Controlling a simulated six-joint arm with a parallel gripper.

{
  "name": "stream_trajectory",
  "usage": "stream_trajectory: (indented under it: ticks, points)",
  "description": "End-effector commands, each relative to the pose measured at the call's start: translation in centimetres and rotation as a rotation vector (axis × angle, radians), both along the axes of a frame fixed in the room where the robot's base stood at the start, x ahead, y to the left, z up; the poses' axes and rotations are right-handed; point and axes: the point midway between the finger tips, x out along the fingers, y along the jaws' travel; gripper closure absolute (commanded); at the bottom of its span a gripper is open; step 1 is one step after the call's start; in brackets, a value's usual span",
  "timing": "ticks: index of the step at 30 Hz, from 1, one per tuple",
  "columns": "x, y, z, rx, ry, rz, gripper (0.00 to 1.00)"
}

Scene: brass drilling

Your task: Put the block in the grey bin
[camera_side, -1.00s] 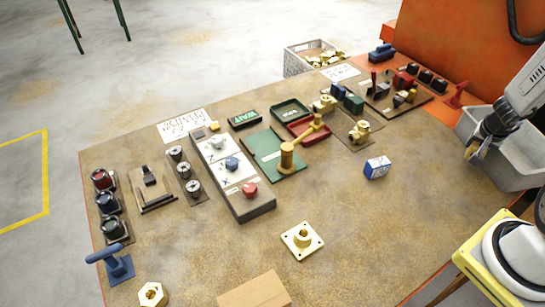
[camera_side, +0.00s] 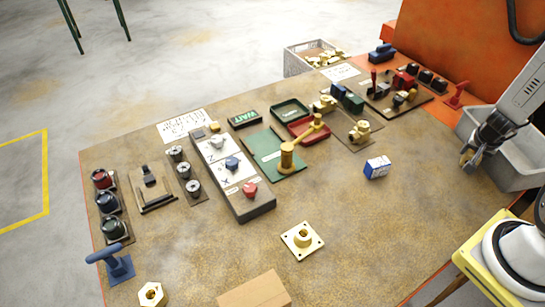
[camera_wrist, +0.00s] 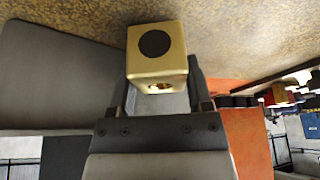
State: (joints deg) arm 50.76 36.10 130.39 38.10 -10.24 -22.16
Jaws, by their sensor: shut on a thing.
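A brass block (camera_wrist: 152,70) with a black round spot on one face and a hole in another is between the two fingers of my gripper (camera_wrist: 160,92) in the wrist view. My gripper is shut on it. In the side view my gripper (camera_side: 468,160) is at the right of the table, beside the left side of the grey bin (camera_side: 519,176); the block shows only as a small brass patch there. The bin's inside is partly hidden by my arm. A grey surface (camera_wrist: 55,70), likely the bin, lies left of the block in the wrist view.
A blue and white box (camera_side: 377,167) stands on the table left of my gripper. A brass flange (camera_side: 302,240) and a wooden board (camera_side: 255,291) lie toward the front. Valves and fixtures fill the table's back. The table right of the flange is clear.

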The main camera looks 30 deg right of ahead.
Motion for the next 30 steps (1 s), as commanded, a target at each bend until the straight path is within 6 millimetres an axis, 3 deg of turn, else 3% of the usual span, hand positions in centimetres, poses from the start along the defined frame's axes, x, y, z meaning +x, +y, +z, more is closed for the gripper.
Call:
stream_trajectory:
  ticks: [20,21,24,30]
  points:
    - [0.04,-0.11,-0.7,-0.004,-0.001,-0.001,1.0]
    - [0.0,-0.02,-0.81,-0.001,0.0,0.0,0.32]
    - [0.0,-0.03,-0.78,-0.001,0.0,0.0,0.01]
    - [0.0,-0.02,-0.76,-0.001,0.0,0.0,0.0]
